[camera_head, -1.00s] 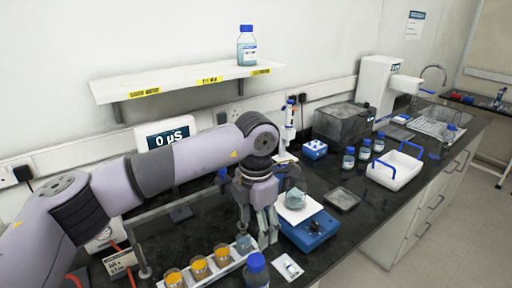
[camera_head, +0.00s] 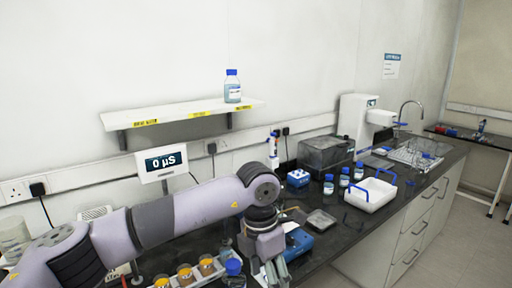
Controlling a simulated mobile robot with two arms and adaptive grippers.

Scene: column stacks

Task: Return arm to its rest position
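My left arm comes in from the left and reaches across the bench. My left gripper (camera_head: 276,273) points down over the front of the bench, low in the picture. It hides part of the blue stirrer-like device (camera_head: 298,241) and what stood on it. The finger tips are near the bottom edge and partly overlap, so whether they are apart is unclear. I see nothing clearly held in it. A rack (camera_head: 195,279) with orange-filled beakers (camera_head: 184,272) stands to its left. A blue-capped bottle (camera_head: 234,268) stands between the rack and the gripper. My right gripper is not in view.
A wall shelf (camera_head: 180,115) bears a blue-capped bottle (camera_head: 232,88). A display (camera_head: 162,162) reads 0 µS. Behind stand a blue rack (camera_head: 298,178), a dark box (camera_head: 325,152) and several small bottles (camera_head: 344,178). A white tray (camera_head: 370,194) with blue handles is to the right.

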